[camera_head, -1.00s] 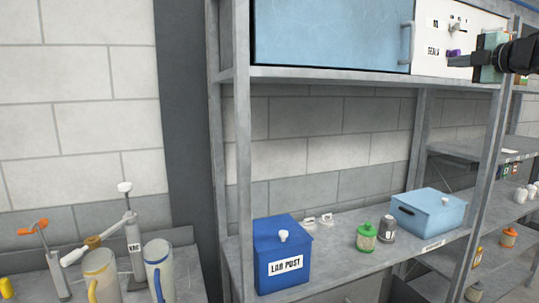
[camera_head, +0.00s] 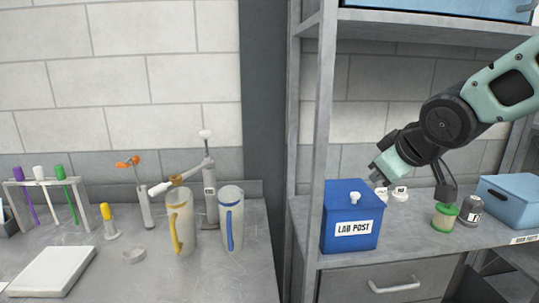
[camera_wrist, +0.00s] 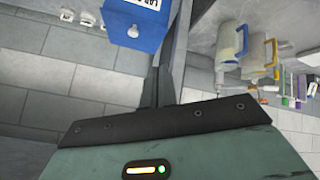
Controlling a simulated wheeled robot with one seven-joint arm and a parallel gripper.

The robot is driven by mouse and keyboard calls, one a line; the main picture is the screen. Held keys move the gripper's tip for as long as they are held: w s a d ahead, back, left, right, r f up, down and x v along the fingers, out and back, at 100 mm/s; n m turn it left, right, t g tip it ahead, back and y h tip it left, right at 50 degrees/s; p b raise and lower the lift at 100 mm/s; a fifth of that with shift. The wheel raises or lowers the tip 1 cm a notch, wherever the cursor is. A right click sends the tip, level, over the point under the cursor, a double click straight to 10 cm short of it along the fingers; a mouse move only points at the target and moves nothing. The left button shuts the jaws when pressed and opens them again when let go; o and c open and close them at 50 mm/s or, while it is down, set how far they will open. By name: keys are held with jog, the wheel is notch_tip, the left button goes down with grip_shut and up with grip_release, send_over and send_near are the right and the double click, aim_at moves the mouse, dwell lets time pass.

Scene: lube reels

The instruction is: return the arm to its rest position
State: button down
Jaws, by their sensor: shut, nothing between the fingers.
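My arm reaches in from the right in the head view. My gripper (camera_head: 378,178) hangs in front of the shelf bay, just right of the blue LAB POST box (camera_head: 351,222), and looks small and partly hidden there. In the wrist view its dark fingers (camera_wrist: 156,88) are together with nothing between them. The LAB POST box also shows in the wrist view (camera_wrist: 135,30), upside down, beyond the fingertips. I cannot tell the exact gap between gripper and box.
The shelf holds a green-lidded jar (camera_head: 445,217), a grey-lidded jar (camera_head: 470,211) and a light blue box (camera_head: 512,203). A shelf post (camera_head: 318,130) stands left of the arm. The left bench carries a yellow-handled jug (camera_head: 180,222), a blue-handled jug (camera_head: 231,220) and a tube rack (camera_head: 45,183).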

jog(key=s+a+f+g, duration=0.2)
jog(key=s+f+g, duration=0.1)
jog(key=s, duration=0.6)
jog(key=s+a+f+g+b, duration=0.1)
jog(key=s+a+f+g, duration=0.1)
jog(key=s+f, duration=0.4)
jog(key=s+a+f+g, duration=0.3)
jog(key=s+a+f, duration=0.1)
jog(key=s, duration=0.9)
jog(key=shift+f+n+g+h+b, duration=0.3)
jog(key=shift+f+h+b, duration=0.05)
jog(key=shift+f+h, duration=0.05)
